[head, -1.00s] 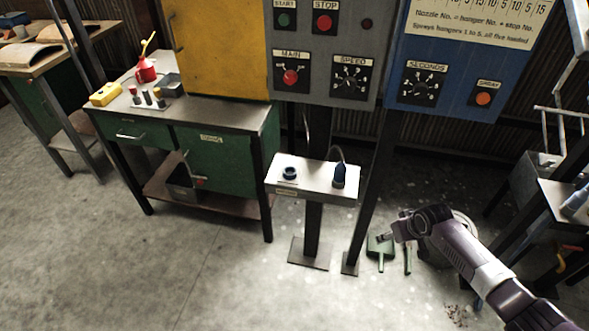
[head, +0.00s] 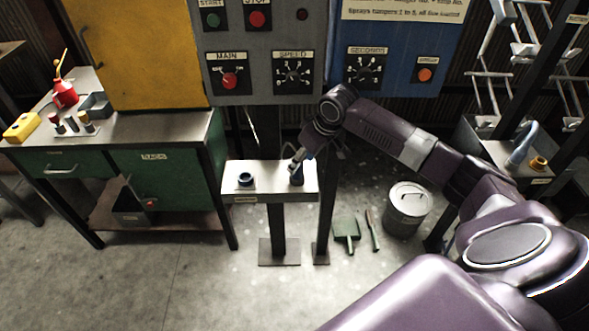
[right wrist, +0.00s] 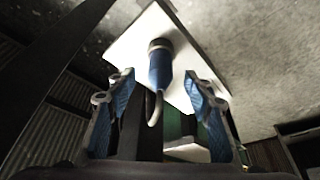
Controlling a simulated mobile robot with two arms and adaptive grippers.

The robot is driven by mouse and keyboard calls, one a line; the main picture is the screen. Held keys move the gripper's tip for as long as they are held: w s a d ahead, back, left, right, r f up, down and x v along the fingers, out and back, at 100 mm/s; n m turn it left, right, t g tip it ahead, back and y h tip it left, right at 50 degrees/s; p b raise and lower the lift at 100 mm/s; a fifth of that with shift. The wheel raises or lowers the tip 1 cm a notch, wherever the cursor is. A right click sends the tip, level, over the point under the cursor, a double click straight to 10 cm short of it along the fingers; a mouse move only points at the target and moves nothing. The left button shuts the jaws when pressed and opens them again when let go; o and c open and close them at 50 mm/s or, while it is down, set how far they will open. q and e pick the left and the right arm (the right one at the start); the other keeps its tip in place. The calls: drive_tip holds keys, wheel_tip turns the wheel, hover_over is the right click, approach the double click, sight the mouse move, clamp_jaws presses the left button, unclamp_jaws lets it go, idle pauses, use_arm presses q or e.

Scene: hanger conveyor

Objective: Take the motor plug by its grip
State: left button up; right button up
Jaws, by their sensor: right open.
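The motor plug is blue with a dark ring and a pale cord; it stands on a small white shelf (head: 262,195), near the shelf's right end. In the head view the plug (head: 297,179) is partly covered by my right gripper (head: 298,164), which comes in from above. In the right wrist view the plug (right wrist: 160,68) lies between the two blue-padded fingers of the open right gripper (right wrist: 160,76), with a gap on each side. Its cord hangs toward the palm. My left gripper is in neither view.
Grey (head: 250,75) and blue control panels hang above. A green workbench (head: 170,165) stands left. A dustpan (head: 346,230) and a lidded bin (head: 408,205) are on the floor at right.

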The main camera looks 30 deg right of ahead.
drive_tip(key=x, duration=0.4)
drive_tip(key=shift+w+a, duration=0.15)
drive_tip(key=shift+w+f, duration=0.15)
drive_tip(key=shift+f, duration=0.25)
drive_tip(key=shift+c, duration=1)
drive_tip(key=c, duration=0.8)
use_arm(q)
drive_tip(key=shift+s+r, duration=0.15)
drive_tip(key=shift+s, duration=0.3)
use_arm(e)
drive_tip(key=shift+c, duration=0.8)
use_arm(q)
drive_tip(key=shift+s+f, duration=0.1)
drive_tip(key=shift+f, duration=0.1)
use_arm(e)
wheel_tip(320, 180, up, 10)
drive_tip(key=shift+r, duration=0.1)
